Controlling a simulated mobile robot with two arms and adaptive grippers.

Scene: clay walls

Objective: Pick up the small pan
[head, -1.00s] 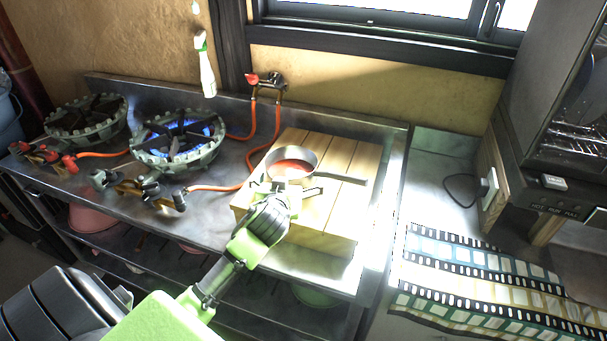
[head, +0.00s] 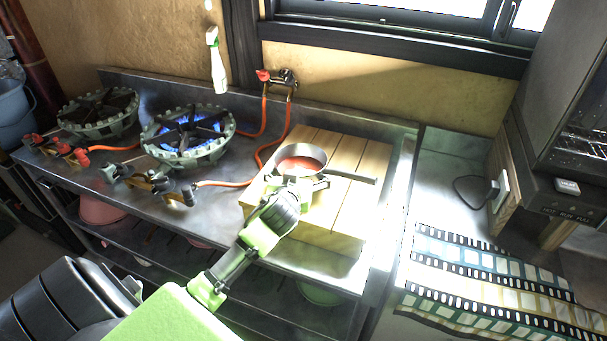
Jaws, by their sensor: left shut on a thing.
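The small pan (head: 301,160) has a grey rim, red contents and a dark handle pointing right. It is at the top of a slatted wooden stand (head: 352,206) on the metal counter. I cannot tell whether its base touches the slats. My left gripper (head: 300,184) reaches up from the lower left and is shut on the pan at its near side. The fingertips are partly hidden against the pan. My right gripper is not in view.
Two gas burners stand to the left; the nearer one (head: 188,136) has a blue flame. A patterned cloth (head: 485,280) lies at right.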

